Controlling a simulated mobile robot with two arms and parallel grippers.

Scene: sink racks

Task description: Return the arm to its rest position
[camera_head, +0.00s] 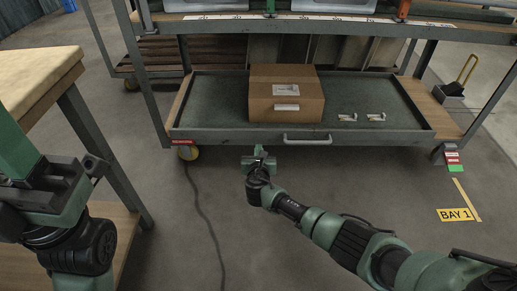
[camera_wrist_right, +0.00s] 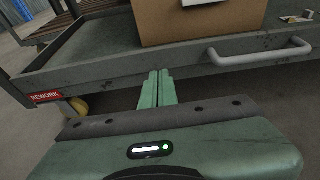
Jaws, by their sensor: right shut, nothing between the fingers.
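My right arm reaches in from the lower right of the head view. Its gripper (camera_head: 259,150) is in front of the open drawer, low over the floor, and holds nothing. In the right wrist view the two green fingers (camera_wrist_right: 157,88) are together, pointing toward the drawer front, apart from the handle (camera_wrist_right: 262,50). My left arm stands at the left edge of the head view. A green part of it shows there, but its fingertips are not visible.
A cardboard box (camera_head: 286,93) sits in the pulled-out drawer (camera_head: 215,100), with two small metal pieces (camera_head: 362,117) to its right. A wooden table (camera_head: 35,75) stands at the left. A cable (camera_head: 205,215) lies on the floor. Open floor surrounds the yellow BAY 1 mark (camera_head: 455,214).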

